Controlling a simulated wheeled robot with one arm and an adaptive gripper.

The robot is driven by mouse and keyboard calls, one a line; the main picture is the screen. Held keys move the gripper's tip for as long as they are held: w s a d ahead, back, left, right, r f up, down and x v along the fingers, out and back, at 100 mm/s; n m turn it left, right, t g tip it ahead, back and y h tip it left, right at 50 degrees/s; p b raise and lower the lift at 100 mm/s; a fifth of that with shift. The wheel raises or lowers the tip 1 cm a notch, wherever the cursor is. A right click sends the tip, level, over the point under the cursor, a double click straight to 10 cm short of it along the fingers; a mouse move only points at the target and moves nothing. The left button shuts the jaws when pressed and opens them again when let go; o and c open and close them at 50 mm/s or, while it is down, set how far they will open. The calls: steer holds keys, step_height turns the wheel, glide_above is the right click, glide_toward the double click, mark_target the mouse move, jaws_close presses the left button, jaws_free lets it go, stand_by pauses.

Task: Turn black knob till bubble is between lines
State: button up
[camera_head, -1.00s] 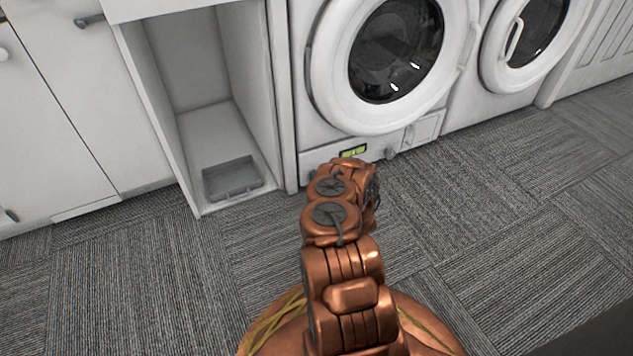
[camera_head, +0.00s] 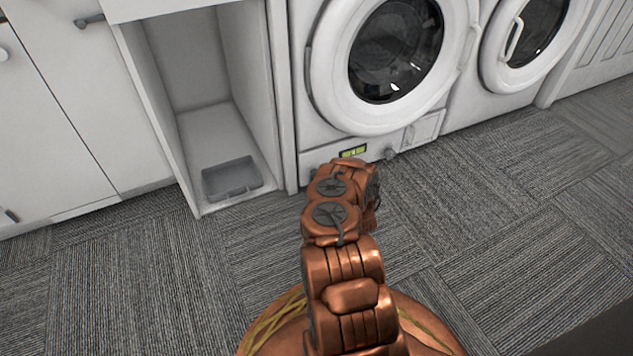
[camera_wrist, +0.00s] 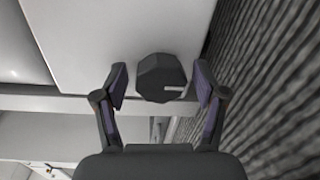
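The black knob (camera_wrist: 160,78) is faceted, with a short white mark on its face pointing right in the wrist view. It sits on a white panel. My gripper (camera_wrist: 161,82) is open, with one finger on each side of the knob and a narrow gap seeming to show at each. In the head view a yellow-green bubble level (camera_head: 353,152) is on the washer's lower front, just above my wrist. Its bubble and lines are too small to read. My arm hides most of my gripper there.
The front-loading washer (camera_head: 392,120) has a small grey fitting (camera_head: 391,154) low on its front. A second machine (camera_head: 500,75) stands to the right. An open cabinet with a grey tray (camera_head: 232,178) is on the left. Carpet (camera_head: 520,200) is clear on the right.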

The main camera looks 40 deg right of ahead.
steer(key=shift+s, duration=0.1)
steer(key=v, duration=1.1)
steer(key=shift+s+a, duration=0.2)
steer(key=shift+s, duration=0.15)
